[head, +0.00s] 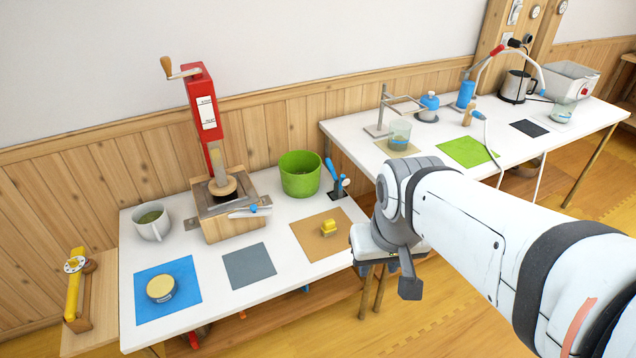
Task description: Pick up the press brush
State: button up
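A small brush-like tool with a blue handle and a pale strip (250,211) lies at the front right edge of the wooden press base (228,226); it looks like the press brush, though its bristles are too small to make out. My gripper (386,274) hangs right of the near table's front right corner, clear of the tool and pointing down. Its fingers look apart, with nothing seen between them.
The red press column (207,115) with its crank rises behind the tool. A green pot (300,174) and a blue-handled tool in a holder (336,178) stand to the right. The grey mat (249,265) is empty.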

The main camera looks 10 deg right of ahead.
aim_at(329, 228)
jog(key=u, duration=0.1)
jog(key=k, duration=0.55)
jog(key=z, duration=0.65)
jog(key=i, duration=1.75)
jog(key=u, duration=0.65)
